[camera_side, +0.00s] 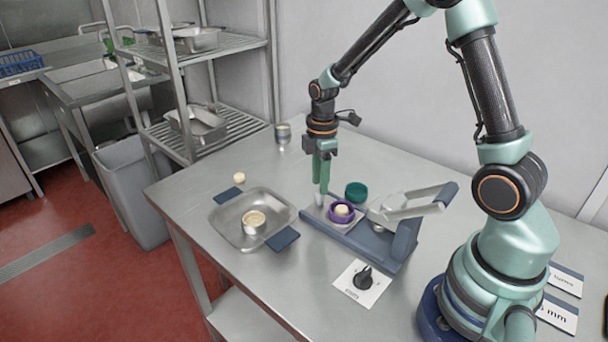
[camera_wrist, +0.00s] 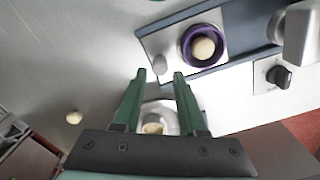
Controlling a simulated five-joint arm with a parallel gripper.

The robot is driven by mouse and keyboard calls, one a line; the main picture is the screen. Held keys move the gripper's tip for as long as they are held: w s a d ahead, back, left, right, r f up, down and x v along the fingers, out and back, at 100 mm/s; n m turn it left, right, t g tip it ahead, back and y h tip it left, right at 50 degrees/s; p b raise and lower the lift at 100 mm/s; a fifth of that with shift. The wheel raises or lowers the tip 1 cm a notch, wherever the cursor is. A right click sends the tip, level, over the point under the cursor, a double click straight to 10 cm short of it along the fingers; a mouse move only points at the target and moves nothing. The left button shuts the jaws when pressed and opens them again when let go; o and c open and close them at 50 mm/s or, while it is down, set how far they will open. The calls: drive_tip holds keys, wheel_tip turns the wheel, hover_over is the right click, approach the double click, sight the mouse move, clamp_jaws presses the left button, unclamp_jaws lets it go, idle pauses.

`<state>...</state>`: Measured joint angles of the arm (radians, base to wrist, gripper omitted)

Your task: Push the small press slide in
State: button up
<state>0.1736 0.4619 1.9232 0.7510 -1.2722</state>
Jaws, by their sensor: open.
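The small press (camera_side: 385,243) has a blue-grey base and a raised grey lever. Its metal slide plate (camera_side: 323,216) sticks out at the left end and carries a purple ring (camera_side: 331,214) with a pale dough ball (camera_side: 342,210) in it. The slide plate (camera_wrist: 163,44) and its small grey knob (camera_wrist: 160,66) also show in the wrist view. My gripper (camera_side: 321,190) points down over the knob end of the slide; in the wrist view its open fingertips (camera_wrist: 160,76) lie on either side of the knob. I cannot tell whether they touch it.
A metal tray (camera_side: 225,222) with a round pale-filled cup (camera_side: 254,221) lies left of the press. A black dial (camera_side: 363,278) sits in front of the press.

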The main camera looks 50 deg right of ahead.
drive_tip(key=shift+f, duration=2.3)
clamp_jaws()
